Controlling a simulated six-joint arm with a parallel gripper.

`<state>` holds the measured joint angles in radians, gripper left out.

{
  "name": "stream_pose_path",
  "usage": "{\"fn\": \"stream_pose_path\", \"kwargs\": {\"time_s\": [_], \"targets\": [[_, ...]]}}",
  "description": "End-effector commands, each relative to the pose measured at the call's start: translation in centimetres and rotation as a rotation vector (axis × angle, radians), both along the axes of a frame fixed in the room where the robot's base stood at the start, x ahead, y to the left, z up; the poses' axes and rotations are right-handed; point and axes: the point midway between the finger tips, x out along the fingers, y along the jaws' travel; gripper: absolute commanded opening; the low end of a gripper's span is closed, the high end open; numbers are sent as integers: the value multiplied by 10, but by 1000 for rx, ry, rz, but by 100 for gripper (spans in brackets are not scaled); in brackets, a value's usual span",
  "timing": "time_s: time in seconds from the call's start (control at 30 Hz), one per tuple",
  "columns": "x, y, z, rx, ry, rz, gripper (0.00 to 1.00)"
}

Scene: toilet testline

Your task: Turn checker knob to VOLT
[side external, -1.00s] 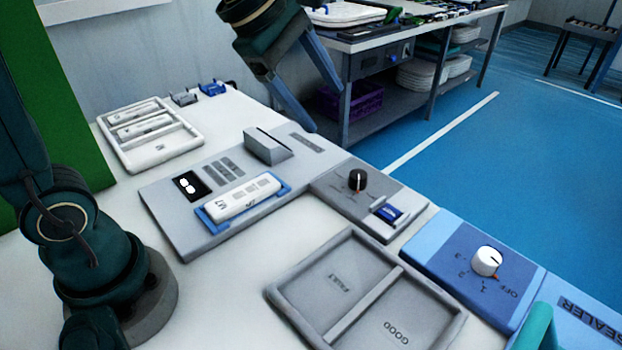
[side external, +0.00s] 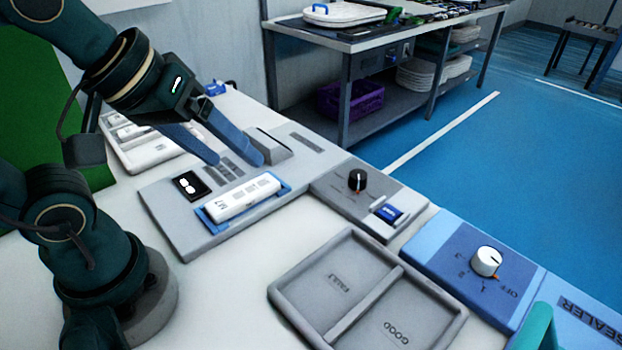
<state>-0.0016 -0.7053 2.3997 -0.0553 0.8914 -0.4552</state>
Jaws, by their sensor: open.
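The black knob (side external: 357,180) with a pale pointer line stands upright on a grey panel (side external: 330,196) in the side external view. The labels around it are too small to read. My gripper (side external: 238,161) is open and empty, with its two blue-grey fingers apart and pointing down to the right. It hangs left of the black knob, above the grey checker unit with a small display (side external: 191,185). Nothing touches the knob.
A white test kit marked M7 (side external: 240,197) lies in a blue holder in front of my gripper. A raised slotted block (side external: 268,143) stands close by the fingers. A FAULT/GOOD tray (side external: 366,336), a blue sealer panel with a white knob (side external: 486,261), and a white tray (side external: 150,158) are around.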

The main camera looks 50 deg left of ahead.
Motion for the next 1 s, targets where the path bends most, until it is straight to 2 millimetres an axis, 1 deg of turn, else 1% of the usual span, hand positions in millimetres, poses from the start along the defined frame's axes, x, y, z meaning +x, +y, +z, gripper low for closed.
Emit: {"fn": "stream_pose_path", "kwargs": {"time_s": [0.03, 0.2, 0.37, 0.7, 1.0], "targets": [[-6, 2, -5, 42, 1, -53, 75], [-19, 7, -22, 179, 42, -240, 75], [-21, 9, -27, 287, 55, -414, 75], [5, 34, -21, 295, 202, -431, 75], [26, 61, -24, 273, 314, -466, 75]]}}
